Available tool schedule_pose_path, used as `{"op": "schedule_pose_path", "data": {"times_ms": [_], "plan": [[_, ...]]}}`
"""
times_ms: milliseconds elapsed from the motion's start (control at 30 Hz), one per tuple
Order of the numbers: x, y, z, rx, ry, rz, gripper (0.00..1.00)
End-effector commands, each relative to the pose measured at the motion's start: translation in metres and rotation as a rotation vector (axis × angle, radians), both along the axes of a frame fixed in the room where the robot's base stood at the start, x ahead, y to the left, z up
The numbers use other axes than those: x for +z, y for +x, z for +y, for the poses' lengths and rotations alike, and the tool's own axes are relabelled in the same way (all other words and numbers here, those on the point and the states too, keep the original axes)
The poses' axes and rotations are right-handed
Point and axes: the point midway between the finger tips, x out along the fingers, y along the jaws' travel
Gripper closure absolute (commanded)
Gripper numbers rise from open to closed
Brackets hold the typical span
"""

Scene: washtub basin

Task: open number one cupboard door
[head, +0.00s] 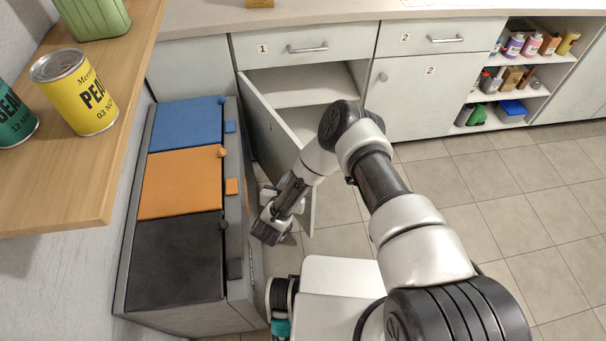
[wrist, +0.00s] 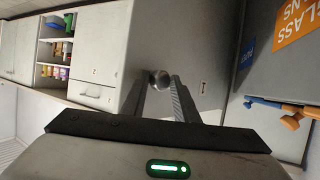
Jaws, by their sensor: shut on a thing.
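The number one cupboard door (head: 262,112) is pale grey and stands wide open, swung out from the cabinet below the drawer marked 1. Its outer face (wrist: 190,45) fills the middle of the wrist view. The small round metal knob (wrist: 160,76) sits between my fingertips. My gripper (wrist: 162,83) is shut on this knob.
Sorting bins with blue, orange and black lids (head: 180,183) stand close left of the door. The opened cupboard (head: 305,85) shows an inner shelf. Cupboard two (head: 425,90) is shut; open shelves (head: 515,75) hold bottles. Tiled floor (head: 500,200) is clear at right.

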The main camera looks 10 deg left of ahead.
Motion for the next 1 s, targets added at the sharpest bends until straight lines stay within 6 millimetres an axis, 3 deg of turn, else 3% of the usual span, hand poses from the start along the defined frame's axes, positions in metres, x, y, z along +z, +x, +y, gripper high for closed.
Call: {"op": "schedule_pose_path", "data": {"times_ms": [33, 433, 467, 533, 1000], "plan": [[0.0093, 0.0113, 0.0221, 0.04, 0.028, -0.028, 1.0], [0.0092, 0.0103, 0.0237, 0.04, 0.027, -0.028, 1.0], [0.0091, 0.0103, 0.0238, 0.04, 0.027, -0.027, 0.69], [0.009, 0.0102, 0.0234, 0.039, 0.028, -0.027, 0.58], [0.0133, 0.0042, 0.0236, 0.036, 0.03, -0.027, 0.56]]}}
